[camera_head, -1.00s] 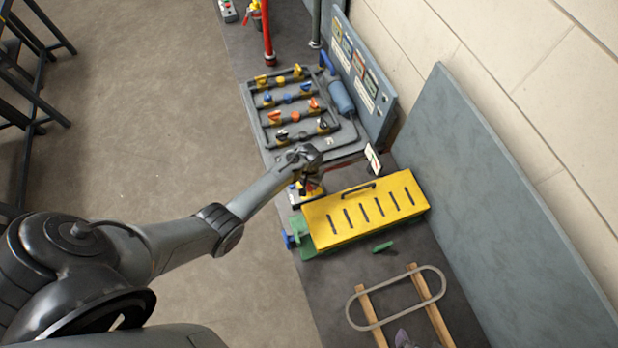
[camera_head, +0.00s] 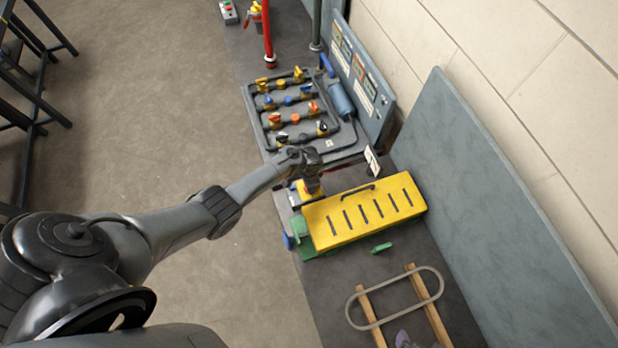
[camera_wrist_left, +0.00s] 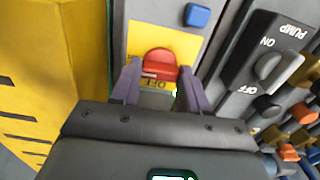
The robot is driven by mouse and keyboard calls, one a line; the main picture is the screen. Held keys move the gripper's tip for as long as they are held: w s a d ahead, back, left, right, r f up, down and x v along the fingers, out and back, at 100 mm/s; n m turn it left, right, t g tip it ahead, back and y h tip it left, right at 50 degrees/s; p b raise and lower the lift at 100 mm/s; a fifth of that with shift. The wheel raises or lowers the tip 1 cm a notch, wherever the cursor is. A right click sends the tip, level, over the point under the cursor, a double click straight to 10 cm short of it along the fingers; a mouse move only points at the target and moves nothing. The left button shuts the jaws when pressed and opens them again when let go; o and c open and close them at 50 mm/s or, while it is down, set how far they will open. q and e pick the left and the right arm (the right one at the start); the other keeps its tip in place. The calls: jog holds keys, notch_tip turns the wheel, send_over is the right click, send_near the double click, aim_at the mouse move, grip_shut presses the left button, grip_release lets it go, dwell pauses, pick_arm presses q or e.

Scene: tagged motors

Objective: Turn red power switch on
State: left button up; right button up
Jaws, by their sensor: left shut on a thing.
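The red power switch (camera_wrist_left: 157,63) is on a yellow panel plate (camera_wrist_left: 143,38) of a grey box, seen in the left wrist view. A partly covered label below it looks like an upside-down OFF. My left gripper (camera_wrist_left: 157,80) has one finger on each side of the red switch and is shut on it. In the head view my left gripper (camera_head: 312,186) reaches down at the small yellow-topped box (camera_head: 295,193), and the switch is hidden there.
A yellow slotted cover (camera_head: 365,217) stands close beside the switch box. A PUMP switch (camera_wrist_left: 275,68) and a blue button (camera_wrist_left: 196,16) are near the gripper. A pipe panel with coloured valves (camera_head: 290,105) lies beyond. A grey board (camera_head: 500,190) stands at the right.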

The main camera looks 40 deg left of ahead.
pick_arm(q)
jog(key=shift+m, duration=0.3)
jog(key=o, duration=1.1)
jog(key=shift+c, duration=0.2)
jog(key=shift+r+p, duration=0.3)
jog(key=shift+r, duration=0.25)
notch_tip(320, 180, up, 10)
jog(key=p, duration=0.2)
jog(key=shift+f, duration=0.15)
jog(key=shift+f, duration=0.1)
